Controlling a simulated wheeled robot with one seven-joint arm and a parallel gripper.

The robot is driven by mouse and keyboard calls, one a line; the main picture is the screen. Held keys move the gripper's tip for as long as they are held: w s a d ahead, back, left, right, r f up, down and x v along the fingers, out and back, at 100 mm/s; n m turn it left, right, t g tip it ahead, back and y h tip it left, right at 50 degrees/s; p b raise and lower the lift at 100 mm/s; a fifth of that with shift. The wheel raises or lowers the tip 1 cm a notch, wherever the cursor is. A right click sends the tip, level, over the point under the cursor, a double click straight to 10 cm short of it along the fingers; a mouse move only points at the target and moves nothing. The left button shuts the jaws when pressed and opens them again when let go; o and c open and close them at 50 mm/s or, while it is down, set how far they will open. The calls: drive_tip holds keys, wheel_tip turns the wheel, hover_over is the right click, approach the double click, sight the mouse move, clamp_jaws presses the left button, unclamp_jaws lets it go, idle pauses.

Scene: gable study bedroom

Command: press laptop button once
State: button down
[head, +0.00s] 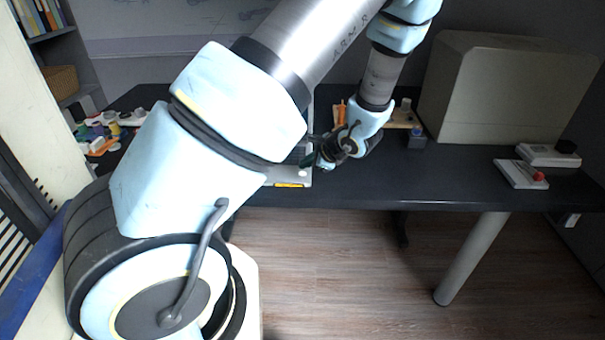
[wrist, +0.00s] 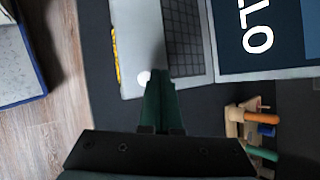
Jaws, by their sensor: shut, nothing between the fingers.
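The laptop (head: 291,177) lies open on the dark desk, mostly hidden behind my arm in the head view. In the wrist view I see its silver palm rest (wrist: 133,40), dark keyboard (wrist: 184,38) and lit screen (wrist: 262,30) with large white letters. A small round white button (wrist: 143,77) sits on the palm rest near the side edge; it also shows in the head view (head: 303,173). My gripper (wrist: 160,82) is shut and empty. Its fingertips appear beside the button in the wrist view; I cannot tell whether they touch it. In the head view my gripper (head: 325,160) is at the laptop's right side.
A wooden rack with coloured handles (wrist: 250,125) stands beside the laptop. A large beige box (head: 500,90) and a small device with a red knob (head: 522,174) are on the right of the desk (head: 440,183). Small coloured items (head: 100,140) lie at left.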

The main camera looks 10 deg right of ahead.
drive_tip(key=shift+f, duration=0.15)
idle(0.6)
drive_tip(key=shift+f+b, duration=0.3)
drive_tip(key=shift+b, duration=0.45)
drive_tip(key=shift+f+b, duration=0.35)
drive_tip(key=shift+b, duration=0.15)
idle(0.3)
drive_tip(key=shift+r, duration=0.15)
idle(0.3)
drive_tip(key=shift+r+p, duration=0.4)
drive_tip(key=shift+r, duration=0.25)
drive_tip(key=shift+r, duration=0.1)
drive_tip(key=shift+r+p, duration=1.6)
drive_tip(key=shift+r, duration=0.8)
